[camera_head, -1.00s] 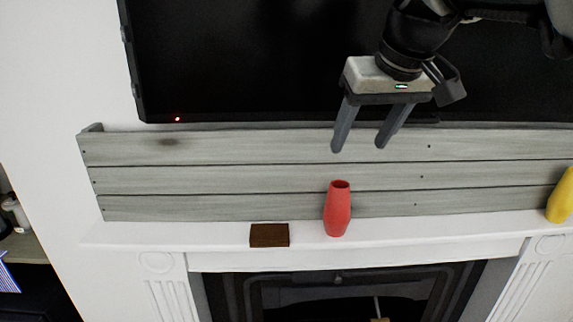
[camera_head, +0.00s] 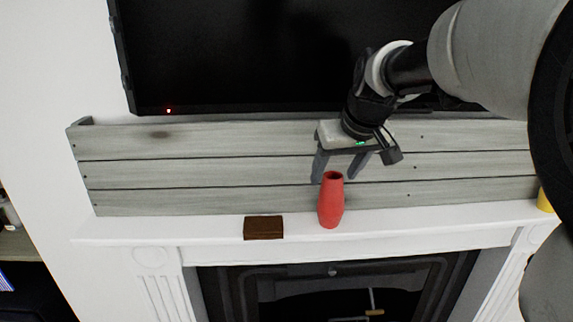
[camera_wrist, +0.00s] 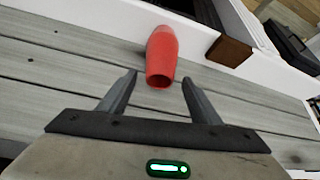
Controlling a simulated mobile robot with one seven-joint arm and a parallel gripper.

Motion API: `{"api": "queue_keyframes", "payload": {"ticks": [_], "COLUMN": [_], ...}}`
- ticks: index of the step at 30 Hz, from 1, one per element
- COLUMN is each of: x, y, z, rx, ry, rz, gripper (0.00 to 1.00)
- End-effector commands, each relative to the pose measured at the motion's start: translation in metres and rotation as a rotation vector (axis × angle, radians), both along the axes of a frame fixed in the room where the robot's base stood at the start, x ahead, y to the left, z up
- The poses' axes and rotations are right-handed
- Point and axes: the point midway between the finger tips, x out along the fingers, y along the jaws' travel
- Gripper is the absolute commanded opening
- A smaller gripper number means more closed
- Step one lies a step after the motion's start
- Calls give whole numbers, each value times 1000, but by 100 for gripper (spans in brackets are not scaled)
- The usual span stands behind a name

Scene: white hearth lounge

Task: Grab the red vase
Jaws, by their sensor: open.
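The red vase (camera_head: 331,203) stands upright on the white mantel, in front of the grey plank panel. My gripper (camera_head: 338,178) is open and empty, close above and behind the vase's top in the head view. In the wrist view the vase (camera_wrist: 161,58) lies just beyond the fingertips, its dark mouth facing the camera. The open fingers (camera_wrist: 159,82) point to either side of the vase's mouth. I cannot tell if a finger touches it.
A brown block (camera_head: 263,228) lies on the mantel (camera_head: 205,232) left of the vase. A yellow vase (camera_head: 545,199) is partly hidden by my arm at the right. The grey plank panel (camera_head: 200,170) and a black screen (camera_head: 230,60) rise behind. A fireplace (camera_head: 340,285) opens below.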

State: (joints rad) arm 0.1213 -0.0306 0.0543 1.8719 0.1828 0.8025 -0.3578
Motion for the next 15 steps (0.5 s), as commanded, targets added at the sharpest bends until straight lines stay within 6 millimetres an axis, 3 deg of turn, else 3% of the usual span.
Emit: {"api": "queue_keyframes", "payload": {"ticks": [4, 13, 15], "x": [9, 12, 12], "y": [1, 2, 2], "z": [-19, -24, -24], "rx": [1, 0, 0], "ry": [3, 0, 0], "rz": [0, -1, -1], "gripper": [58, 58, 50]}}
